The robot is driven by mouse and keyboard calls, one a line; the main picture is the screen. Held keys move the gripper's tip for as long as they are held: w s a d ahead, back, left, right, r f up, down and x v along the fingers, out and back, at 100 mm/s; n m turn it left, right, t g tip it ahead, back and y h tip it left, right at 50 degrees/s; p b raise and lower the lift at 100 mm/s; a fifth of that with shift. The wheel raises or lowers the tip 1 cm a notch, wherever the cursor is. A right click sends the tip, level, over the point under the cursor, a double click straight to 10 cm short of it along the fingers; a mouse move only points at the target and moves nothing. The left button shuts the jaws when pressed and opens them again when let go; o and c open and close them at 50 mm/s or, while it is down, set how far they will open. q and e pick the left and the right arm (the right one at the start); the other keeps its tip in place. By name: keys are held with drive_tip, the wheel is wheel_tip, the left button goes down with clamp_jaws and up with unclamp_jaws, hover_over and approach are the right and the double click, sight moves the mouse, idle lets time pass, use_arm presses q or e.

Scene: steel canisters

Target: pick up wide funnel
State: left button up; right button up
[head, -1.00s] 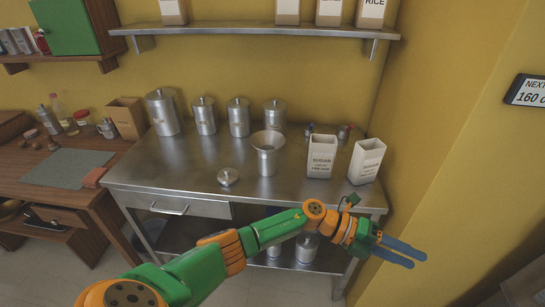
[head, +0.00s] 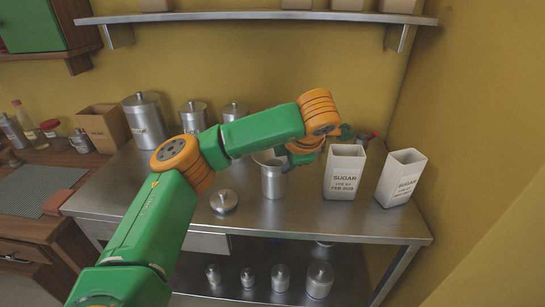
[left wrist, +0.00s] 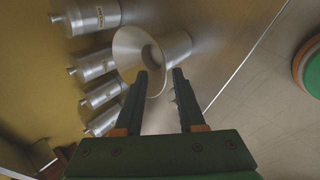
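The wide funnel is a grey metal cone with a flared mouth, seen large in the left wrist view (left wrist: 128,48). In the head view it sits on an open steel canister (head: 273,183), and my left arm hides most of it. My left gripper (head: 286,163) is at the funnel's rim in the head view. In the left wrist view its two fingers (left wrist: 160,78) are apart, with the near edge of the rim by their tips. Whether a finger touches the rim I cannot tell. My right gripper is not in view.
Two white sugar cartons (head: 344,172) (head: 401,178) stand right of the canister. A loose lid (head: 223,201) lies to its left on the steel counter (head: 155,200). Several lidded canisters (head: 145,122) line the back. A metal shelf (head: 250,17) hangs above.

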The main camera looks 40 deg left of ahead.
sight(281, 166)
use_arm(q)
drive_tip(key=x, duration=0.4)
drive_tip(key=shift+s+f, duration=0.1)
drive_tip(key=shift+f, duration=0.15)
drive_tip(key=shift+s+d+r, duration=0.1)
drive_tip(key=shift+r, duration=0.05)
clamp_jaws()
idle(0.9)
